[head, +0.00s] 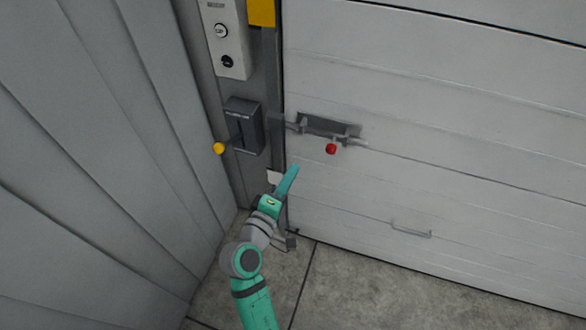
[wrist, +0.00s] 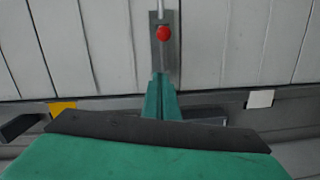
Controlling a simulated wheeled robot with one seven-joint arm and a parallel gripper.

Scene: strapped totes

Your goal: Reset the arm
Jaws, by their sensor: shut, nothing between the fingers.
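My gripper (head: 290,176) shows in the head view at the end of my green and grey arm. It is raised in front of the door edge, below the latch in the picture. In the wrist view its green fingers (wrist: 161,92) are together with nothing between them. They point toward a metal latch plate (wrist: 165,50) with a red knob (wrist: 163,33). The red knob also shows in the head view (head: 331,149), up and right of my fingertips. I cannot tell whether the fingers touch the door, but they look apart from the knob.
The white panelled door (head: 440,130) fills the right, with a low handle (head: 411,230). A dark box (head: 244,127) with a yellow-knobbed lever (head: 219,148) and a button panel (head: 225,38) are on the grey post. A corrugated wall (head: 90,130) stands left. The tiled floor (head: 350,285) looks clear.

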